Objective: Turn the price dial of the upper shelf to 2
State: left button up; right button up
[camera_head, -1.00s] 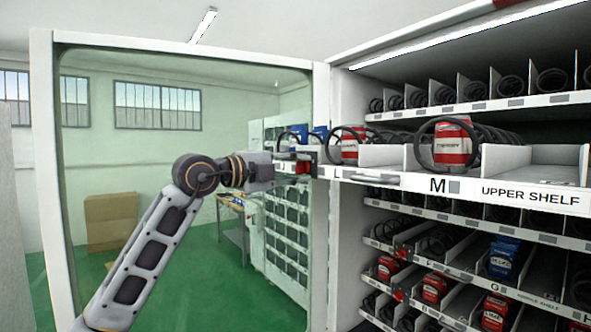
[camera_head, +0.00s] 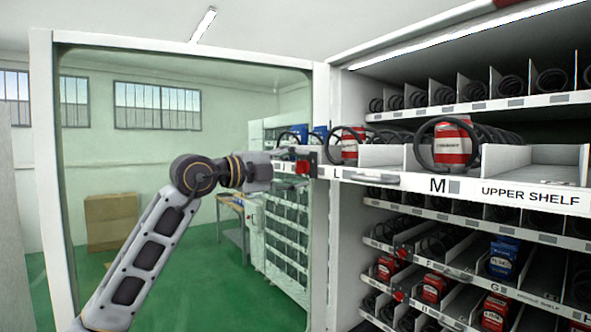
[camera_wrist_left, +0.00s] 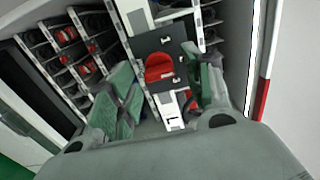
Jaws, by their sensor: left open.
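The upper shelf (camera_head: 470,188) is pulled out, with an "UPPER SHELF" label on its front rail. A red price dial (camera_head: 302,167) sits on a dark plate at the shelf's left end. In the left wrist view the red dial (camera_wrist_left: 159,67) is a rounded knob on that plate, between and beyond the finger pads. Its number cannot be read. My left gripper (camera_head: 268,166) is just left of the dial, pointing at it. In the wrist view the gripper (camera_wrist_left: 163,88) is open with nothing between its fingers. My right gripper is not in view.
An open glass door (camera_head: 42,150) stands to the left, with my arm in front of it. A handle (camera_head: 370,180) protrudes from the shelf front. Red cans (camera_head: 452,145) sit in coils on the shelf. Lower shelves (camera_head: 440,268) are below it.

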pick_arm(q)
jog(key=v, duration=1.1)
jog(key=shift+s+a, duration=0.2)
jog(key=shift+a, duration=0.05)
jog(key=shift+f, duration=0.1)
